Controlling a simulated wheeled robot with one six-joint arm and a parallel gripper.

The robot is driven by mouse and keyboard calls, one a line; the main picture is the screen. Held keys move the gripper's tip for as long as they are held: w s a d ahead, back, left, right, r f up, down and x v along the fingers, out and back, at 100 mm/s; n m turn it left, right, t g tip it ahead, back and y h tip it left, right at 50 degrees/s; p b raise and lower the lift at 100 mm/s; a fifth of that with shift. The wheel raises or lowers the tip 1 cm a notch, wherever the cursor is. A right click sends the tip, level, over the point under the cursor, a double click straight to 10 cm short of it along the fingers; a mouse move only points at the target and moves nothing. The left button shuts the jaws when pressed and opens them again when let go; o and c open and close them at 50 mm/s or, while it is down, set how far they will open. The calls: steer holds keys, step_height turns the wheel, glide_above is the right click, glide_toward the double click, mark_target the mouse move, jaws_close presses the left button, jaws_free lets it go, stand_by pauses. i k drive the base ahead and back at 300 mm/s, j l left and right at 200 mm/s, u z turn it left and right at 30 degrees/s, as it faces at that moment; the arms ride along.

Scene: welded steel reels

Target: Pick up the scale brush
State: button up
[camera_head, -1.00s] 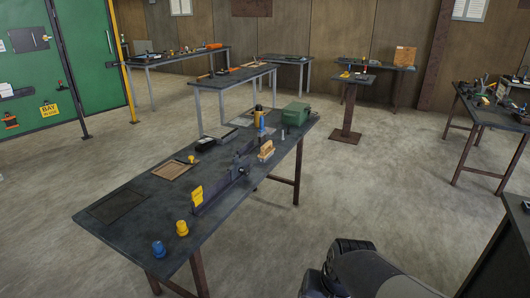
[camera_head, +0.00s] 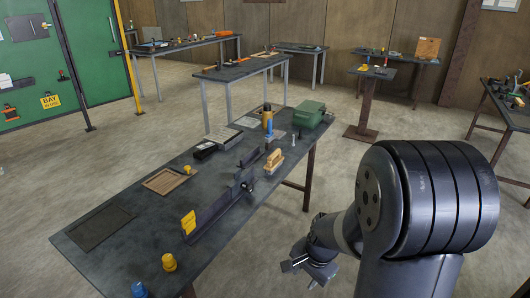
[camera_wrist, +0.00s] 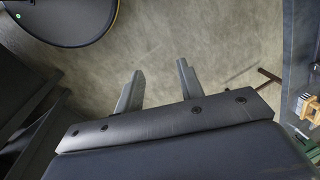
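The likely scale brush is a tan wooden block with a handle (camera_head: 274,161), standing on the dark workbench (camera_head: 130,185) right of the long dark metal bar. Part of a similar wooden item (camera_wrist: 307,106) shows at the right edge of the wrist view, cut off. My gripper (camera_head: 301,270) hangs off the near right side of the bench, below and in front of the brush and well apart from it. In the wrist view its two fingers (camera_wrist: 160,82) are spread with only bare floor between them.
The bench holds a dark bar with a yellow plate (camera_head: 188,222), yellow (camera_head: 169,262) and blue (camera_head: 139,290) knobs, a wooden tray (camera_head: 166,181), an orange-yellow bottle (camera_head: 267,119) and a green box (camera_head: 309,114). Other tables stand behind.

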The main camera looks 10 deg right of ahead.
mark_target(275, 160)
steer(key=i+l+u, duration=0.15)
steer(key=i+l, duration=0.25)
steer(key=i, duration=0.4)
steer(key=i+l+u, duration=0.2)
steer(key=i+l, duration=0.25)
steer(key=i, duration=0.3)
steer(key=i+l+u, duration=0.15)
steer(key=i+l, duration=0.45)
steer(key=i, duration=0.1)
